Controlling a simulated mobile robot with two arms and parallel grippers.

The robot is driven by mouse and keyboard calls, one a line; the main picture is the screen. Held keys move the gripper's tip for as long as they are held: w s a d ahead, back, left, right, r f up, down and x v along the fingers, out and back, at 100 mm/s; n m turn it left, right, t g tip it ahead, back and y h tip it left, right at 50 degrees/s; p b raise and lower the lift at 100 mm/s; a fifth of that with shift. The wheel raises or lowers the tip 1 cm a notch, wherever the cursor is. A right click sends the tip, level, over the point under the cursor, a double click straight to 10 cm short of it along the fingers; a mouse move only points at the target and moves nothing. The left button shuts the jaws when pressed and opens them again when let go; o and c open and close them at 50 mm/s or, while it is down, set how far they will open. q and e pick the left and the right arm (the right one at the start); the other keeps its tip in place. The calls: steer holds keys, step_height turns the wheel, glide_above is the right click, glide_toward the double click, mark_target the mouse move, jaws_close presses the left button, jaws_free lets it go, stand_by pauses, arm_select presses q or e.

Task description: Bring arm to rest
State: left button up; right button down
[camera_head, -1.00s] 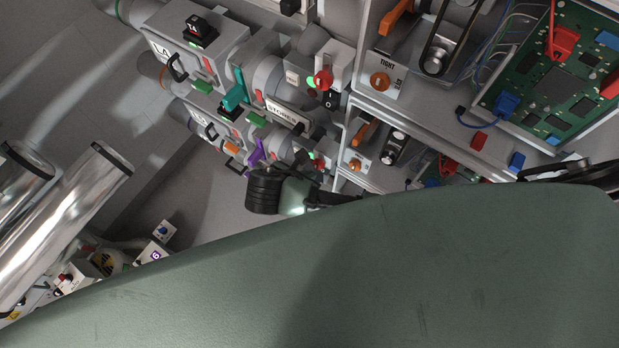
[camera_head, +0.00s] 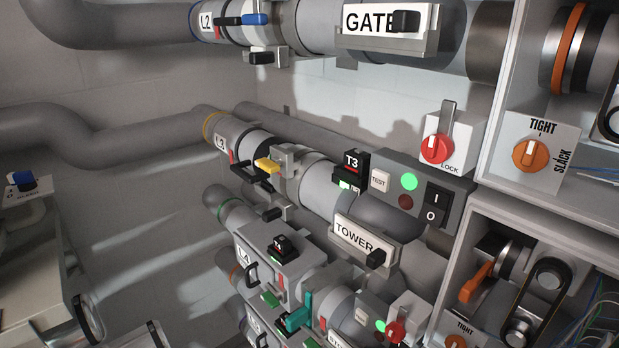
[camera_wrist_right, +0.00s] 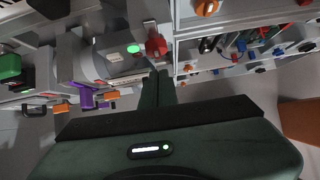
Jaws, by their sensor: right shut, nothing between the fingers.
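In the right wrist view my right gripper (camera_wrist_right: 158,76) is dark green, with its fingers shut together and nothing held. It points toward a grey blower unit (camera_wrist_right: 110,62) with a green lamp (camera_wrist_right: 134,48) and a red knob (camera_wrist_right: 156,45). I cannot tell whether the fingers touch anything. Neither gripper nor arm shows in the head view. My left gripper is not seen.
Blower tubes run in rows in the head view, with a GATE label (camera_head: 370,18), a TOWER label (camera_head: 352,238) and a red LOCK knob (camera_head: 436,148). Open cabinets with orange knobs (camera_head: 531,153) stand at right. Purple (camera_wrist_right: 85,97) and orange (camera_wrist_right: 61,108) handles lie left of the right gripper.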

steer(key=s+d+f+m+g+y+b, duration=0.1)
steer(key=s+d+f+m+b, duration=0.15)
steer(key=f, duration=0.65)
steer(key=s+d+f+m+g+y+b, duration=0.1)
steer(key=s+f+m, duration=0.25)
steer(key=f, duration=0.65)
steer(key=s+d+f+m+g+y+b, duration=0.15)
steer(key=f+m, duration=0.25)
steer(key=f, duration=0.5)
steer(key=s+d+f+m+y+b, duration=0.1)
steer(key=s+d+f+m, duration=0.3)
steer(key=s, duration=0.7)
steer(key=s+d+f+m+y+b, duration=0.1)
steer(key=s+d+f+m+b, duration=0.1)
steer(key=s+f+m, duration=0.6)
steer(key=s+d+f, duration=0.1)
steer(key=s+f, duration=0.3)
steer(key=shift+s+d+f+m+b, duration=0.15)
steer(key=shift+s+d+m+b, duration=0.15)
steer(key=shift+d+m+b, duration=0.1)
